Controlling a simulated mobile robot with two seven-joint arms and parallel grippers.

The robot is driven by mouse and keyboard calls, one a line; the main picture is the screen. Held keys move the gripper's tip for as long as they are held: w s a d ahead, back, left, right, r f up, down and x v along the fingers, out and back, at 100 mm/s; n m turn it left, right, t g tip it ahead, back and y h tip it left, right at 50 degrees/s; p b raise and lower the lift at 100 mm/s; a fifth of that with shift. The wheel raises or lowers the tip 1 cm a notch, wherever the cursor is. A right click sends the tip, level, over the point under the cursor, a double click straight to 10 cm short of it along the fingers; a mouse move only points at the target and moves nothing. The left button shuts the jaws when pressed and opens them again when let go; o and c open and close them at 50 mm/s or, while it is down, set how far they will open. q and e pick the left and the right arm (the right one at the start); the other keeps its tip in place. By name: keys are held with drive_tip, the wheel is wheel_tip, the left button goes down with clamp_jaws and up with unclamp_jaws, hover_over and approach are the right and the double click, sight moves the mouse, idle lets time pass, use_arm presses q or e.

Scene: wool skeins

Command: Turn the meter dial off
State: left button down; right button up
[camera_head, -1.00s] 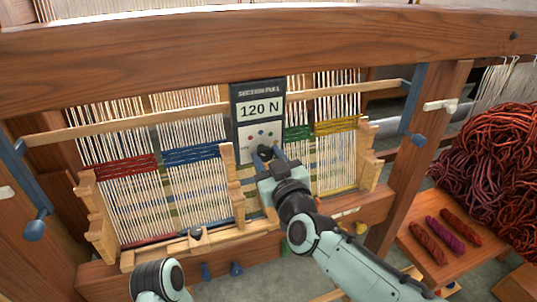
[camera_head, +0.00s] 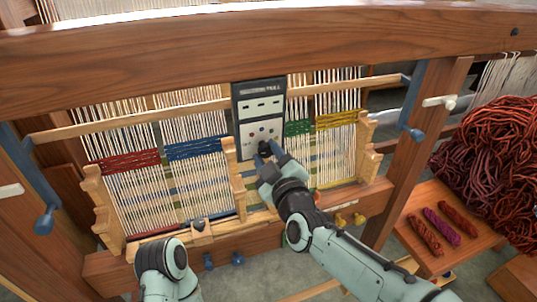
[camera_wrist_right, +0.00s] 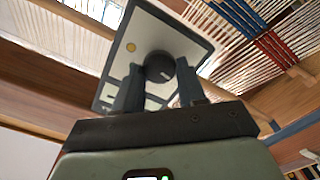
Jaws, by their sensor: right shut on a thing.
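The meter (camera_head: 261,92) is a dark panel with a pale face, fixed upright on the loom. Its display (camera_head: 262,107) shows only short dashes and no number. The black round dial (camera_wrist_right: 160,67) sits low on the pale face, and in the head view it is partly hidden by my gripper. My right gripper (camera_head: 270,152) is at the dial. In the wrist view its two dark fingers (camera_wrist_right: 160,88) stand on either side of the dial, shut on it. My left arm shows at the bottom left, but its gripper is not in view.
Warp threads with red (camera_head: 124,161), blue (camera_head: 194,148), green and yellow bands flank the meter. A thick wooden beam (camera_head: 200,55) runs above. Several small skeins lie on a wooden board (camera_head: 468,232) at right, beside a large reddish wool heap (camera_head: 495,165).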

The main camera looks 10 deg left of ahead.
idle(0.3)
drive_tip(key=o, duration=1)
drive_tip(key=shift+o, duration=0.2)
drive_tip(key=shift+s, duration=0.1)
drive_tip(key=v, duration=1.3)
drive_tip(key=shift+b, duration=0.45)
drive_tip(key=shift+d, duration=0.15)
